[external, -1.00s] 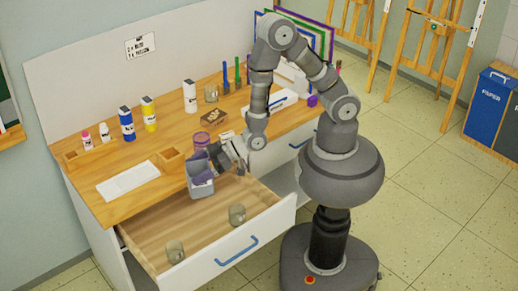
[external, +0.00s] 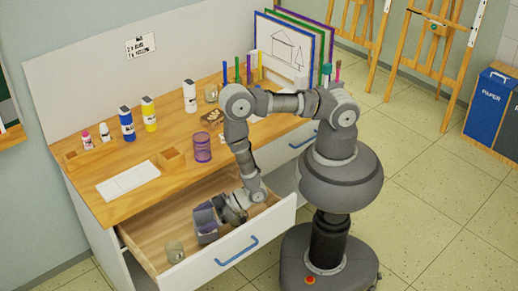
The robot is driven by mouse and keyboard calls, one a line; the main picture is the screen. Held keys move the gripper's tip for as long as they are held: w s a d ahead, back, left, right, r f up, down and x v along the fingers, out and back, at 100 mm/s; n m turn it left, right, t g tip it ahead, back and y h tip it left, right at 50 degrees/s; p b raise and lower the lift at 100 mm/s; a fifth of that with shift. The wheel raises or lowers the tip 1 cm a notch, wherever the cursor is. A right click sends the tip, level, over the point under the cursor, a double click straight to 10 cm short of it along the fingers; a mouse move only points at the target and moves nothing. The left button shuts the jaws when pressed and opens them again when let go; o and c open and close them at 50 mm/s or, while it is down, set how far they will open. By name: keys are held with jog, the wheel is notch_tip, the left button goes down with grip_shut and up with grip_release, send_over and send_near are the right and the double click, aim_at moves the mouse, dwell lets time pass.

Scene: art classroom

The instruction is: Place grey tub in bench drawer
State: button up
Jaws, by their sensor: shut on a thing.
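The grey tub (external: 207,236) is inside the open bench drawer (external: 152,240), toward its right half. Its inside looks dark purplish grey. My gripper (external: 220,211) is shut on the tub's right side, and my arm reaches down into the drawer. Whether the tub's base touches the drawer floor cannot be told. The drawer is pulled well out from the bench, with a blue handle on its white front.
A glass jar (external: 174,251) stands in the drawer's front left. A purple mesh cup (external: 202,147), a wooden box (external: 171,159) and a white tray (external: 128,180) are on the bench top above. Bare drawer floor shows left of the tub.

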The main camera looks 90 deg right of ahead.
aim_at(211, 220)
jog(key=shift+f+b, duration=0.5)
jog(key=shift+f, duration=1)
jog(key=shift+f, duration=0.1)
jog(key=o, duration=1)
jog(key=shift+r, duration=0.2)
jog(key=p+v, duration=0.1)
jog(key=v, duration=0.2)
notch_tip(211, 220, up, 7)
jog(key=p, duration=0.3)
jog(key=shift+w, duration=0.1)
